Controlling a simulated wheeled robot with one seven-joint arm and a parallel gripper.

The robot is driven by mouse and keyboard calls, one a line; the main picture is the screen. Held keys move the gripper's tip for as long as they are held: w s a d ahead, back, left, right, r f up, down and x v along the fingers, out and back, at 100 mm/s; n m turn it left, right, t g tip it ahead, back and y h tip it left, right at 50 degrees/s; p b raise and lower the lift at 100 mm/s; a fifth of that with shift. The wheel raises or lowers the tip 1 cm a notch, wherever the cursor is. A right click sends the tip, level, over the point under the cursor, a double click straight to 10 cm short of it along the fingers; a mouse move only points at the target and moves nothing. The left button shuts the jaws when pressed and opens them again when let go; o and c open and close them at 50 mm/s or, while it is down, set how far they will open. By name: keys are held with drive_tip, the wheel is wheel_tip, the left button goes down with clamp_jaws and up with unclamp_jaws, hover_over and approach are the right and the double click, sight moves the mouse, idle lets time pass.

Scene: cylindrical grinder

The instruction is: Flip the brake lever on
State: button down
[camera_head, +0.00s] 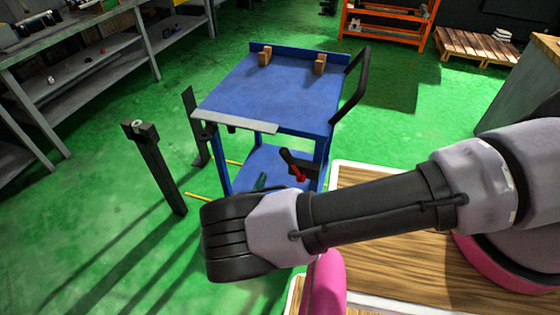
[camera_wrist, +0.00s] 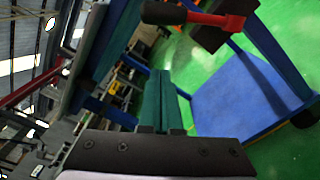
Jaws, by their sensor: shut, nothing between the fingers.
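The brake lever has a red part and a black grip. In the head view the brake lever (camera_head: 298,172) is under the front edge of the blue cart (camera_head: 275,85), tilted. In the wrist view the brake lever (camera_wrist: 218,20) crosses the top edge, black grip to the left. My gripper's teal fingers (camera_wrist: 160,72) are shut and empty, below the lever in the wrist view and apart from it. In the head view the teal fingertips of my gripper (camera_head: 261,181) show just left of the lever, with the rest hidden behind my forearm.
The cart has a lower blue shelf (camera_wrist: 235,100), a black push handle (camera_head: 352,88) and two wooden blocks (camera_head: 320,64) on top. A dark post (camera_head: 155,168) stands to its left. Grey shelving (camera_head: 90,55) is at the left, an orange rack (camera_head: 385,20) behind. Green floor is open around.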

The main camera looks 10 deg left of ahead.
sight(293, 164)
drive_tip(key=shift+w, duration=0.15)
drive_tip(key=w+d+r, duration=0.1)
drive_tip(key=w+d, duration=0.2)
drive_tip(key=w, duration=0.5)
drive_tip(key=shift+d+r, duration=0.35)
drive_tip(key=shift+r, duration=0.05)
drive_tip(key=shift+d+r, duration=0.1)
drive_tip(key=shift+r, duration=0.05)
